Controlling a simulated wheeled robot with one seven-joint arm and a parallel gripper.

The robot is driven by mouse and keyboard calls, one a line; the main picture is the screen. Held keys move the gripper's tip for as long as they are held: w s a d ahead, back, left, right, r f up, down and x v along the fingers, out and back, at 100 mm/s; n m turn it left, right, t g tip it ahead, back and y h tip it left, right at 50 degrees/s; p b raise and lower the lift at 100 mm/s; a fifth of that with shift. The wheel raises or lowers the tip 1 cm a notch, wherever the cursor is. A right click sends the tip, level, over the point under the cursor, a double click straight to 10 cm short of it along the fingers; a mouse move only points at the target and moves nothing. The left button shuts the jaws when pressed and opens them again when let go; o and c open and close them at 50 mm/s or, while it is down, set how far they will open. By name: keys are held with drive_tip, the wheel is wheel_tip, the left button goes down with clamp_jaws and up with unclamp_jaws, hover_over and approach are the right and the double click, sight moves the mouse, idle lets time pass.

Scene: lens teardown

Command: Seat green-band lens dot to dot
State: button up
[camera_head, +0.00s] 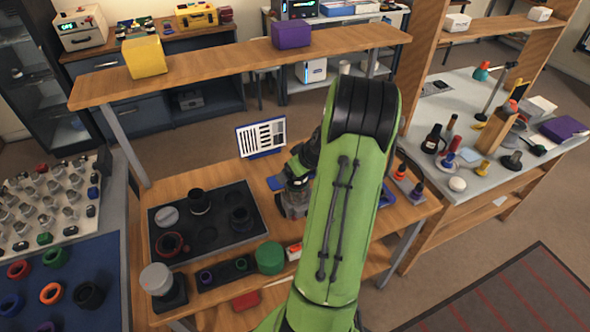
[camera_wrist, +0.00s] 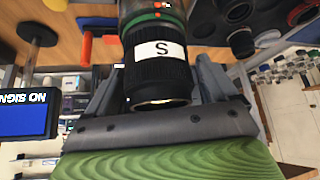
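The green-band lens (camera_wrist: 158,75) is a black ribbed barrel with a white label marked S. In the wrist view its green band (camera_wrist: 150,19) crosses near the top edge, with a small red dot beside it; the part beyond is cut off. My gripper (camera_wrist: 160,85) has a grey finger on each side of the barrel and appears shut on it. In the head view my gripper (camera_head: 296,178) is over the wooden bench, right of the dark tray, largely hidden by my green arm. Whether the dot lines up with another dot cannot be told.
The dark tray (camera_head: 245,183) with round wells holds several lens parts. A dark strip with rings and a green cylinder (camera_head: 269,257) lie in front. A white chart (camera_head: 262,137) stands behind. A grey pot-like part (camera_head: 160,279) is at front left. A shelf (camera_head: 240,62) spans behind.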

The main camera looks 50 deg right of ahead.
drive_tip(key=shift+o, duration=0.3)
drive_tip(key=v, duration=1.5)
drive_tip(key=shift+s+r+p, duration=0.25)
drive_tip(key=shift+r+p, duration=0.1)
drive_tip(key=shift+p, duration=0.1)
